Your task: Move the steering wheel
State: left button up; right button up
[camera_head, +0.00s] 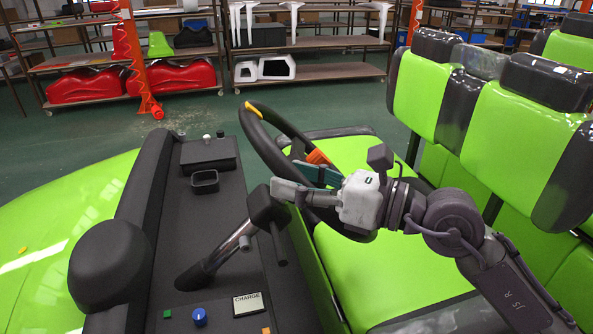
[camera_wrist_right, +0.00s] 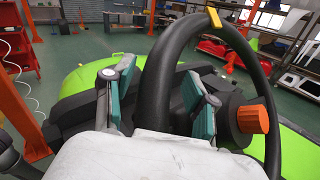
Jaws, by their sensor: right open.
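In the right wrist view, the rim (camera_wrist_right: 163,75) runs between the two teal-padded fingers of this gripper (camera_wrist_right: 157,96). The fingers are apart, one on each side of the rim, with a gap to it. An orange knob (camera_wrist_right: 253,118) shows at the wheel's hub. My left gripper is not in view.
The dark dashboard (camera_head: 215,215) with a charge panel (camera_head: 248,304) and a blue knob (camera_head: 199,316) lies left of the wheel. Green seats (camera_head: 365,265) stand close on the right. Shelves (camera_head: 310,72) with parts stand at the back, beyond open floor.

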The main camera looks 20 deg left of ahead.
grip_shut()
dwell(0.3)
jog(key=shift+w, duration=0.1)
